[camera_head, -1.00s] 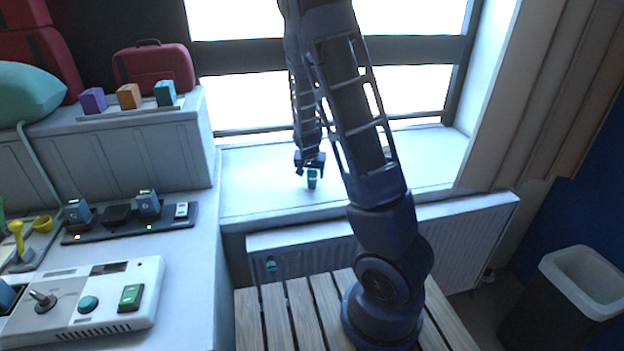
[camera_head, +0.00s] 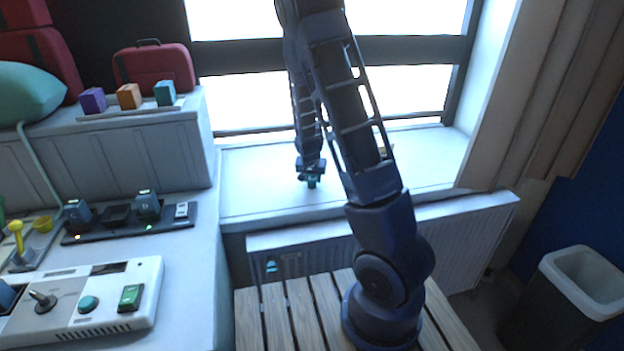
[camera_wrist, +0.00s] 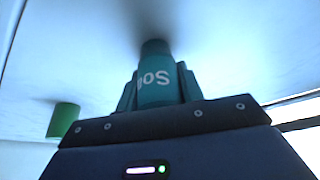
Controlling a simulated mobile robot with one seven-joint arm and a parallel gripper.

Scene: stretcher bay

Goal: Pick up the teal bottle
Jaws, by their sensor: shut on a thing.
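The teal bottle (camera_wrist: 155,72) stands out between my gripper's two fingers in the wrist view, with pale lettering on its side. My gripper (camera_wrist: 158,90) is shut on it, one finger against each side. In the head view my gripper (camera_head: 311,171) points down at the window sill, and only a small part of the teal bottle (camera_head: 312,183) shows under it. I cannot tell whether the bottle still touches the sill.
A green cylinder (camera_wrist: 63,119) stands on the sill to the left in the wrist view. At left are a counter with a white control box (camera_head: 100,290) and a dark charging strip (camera_head: 120,232).

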